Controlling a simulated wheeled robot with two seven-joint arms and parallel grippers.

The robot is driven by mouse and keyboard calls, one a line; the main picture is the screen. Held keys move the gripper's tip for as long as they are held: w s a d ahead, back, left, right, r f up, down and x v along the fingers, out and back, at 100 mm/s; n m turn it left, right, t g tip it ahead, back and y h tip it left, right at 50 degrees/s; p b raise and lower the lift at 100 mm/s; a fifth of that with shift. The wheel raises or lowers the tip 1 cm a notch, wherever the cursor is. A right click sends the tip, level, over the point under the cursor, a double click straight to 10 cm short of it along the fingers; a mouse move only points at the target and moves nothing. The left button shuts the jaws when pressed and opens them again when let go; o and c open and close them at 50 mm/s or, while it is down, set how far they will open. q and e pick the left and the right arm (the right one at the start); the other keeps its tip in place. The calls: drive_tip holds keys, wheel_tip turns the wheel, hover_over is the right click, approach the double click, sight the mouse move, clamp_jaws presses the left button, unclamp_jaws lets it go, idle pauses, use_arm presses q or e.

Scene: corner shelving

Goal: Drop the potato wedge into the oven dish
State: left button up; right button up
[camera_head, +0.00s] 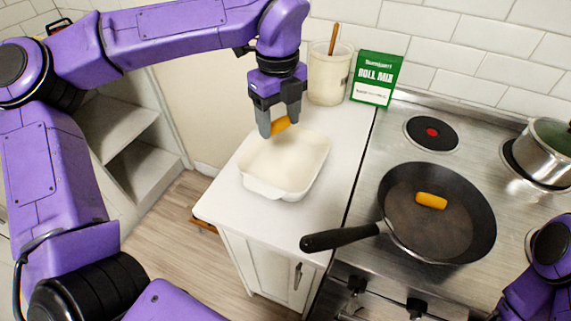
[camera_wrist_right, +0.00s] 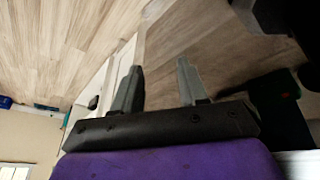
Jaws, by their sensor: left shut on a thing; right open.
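An orange-yellow potato wedge (camera_head: 281,126) is held between the fingers of my left gripper (camera_head: 280,124). The gripper is shut on it and points down above the back part of the white oven dish (camera_head: 270,190). The dish stands on the white counter and its visible inside looks empty. A second wedge (camera_head: 431,201) lies in the dark frying pan (camera_head: 398,235) on the stove. My right gripper (camera_wrist_right: 157,82) is open and empty in the right wrist view, with floor behind it. In the head view only part of my right arm shows at the lower right, with its fingers out of frame.
A container with a wooden handle (camera_head: 329,75) and a green roll mix packet (camera_head: 376,80) stand behind the dish against the tiled wall. A lidded pot (camera_head: 540,156) stands on the right of the stove. The pan's handle (camera_head: 340,237) reaches over the counter's edge.

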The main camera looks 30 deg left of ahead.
use_arm(q)
drive_tip(key=shift+f, duration=0.8)
drive_tip(key=shift+r, duration=0.1)
drive_tip(key=o, duration=1.1)
drive_tip(key=shift+r, duration=0.1)
wheel_tip(320, 180, up, 10)
drive_tip(key=shift+r, duration=0.2)
drive_tip(key=shift+f, duration=0.1)
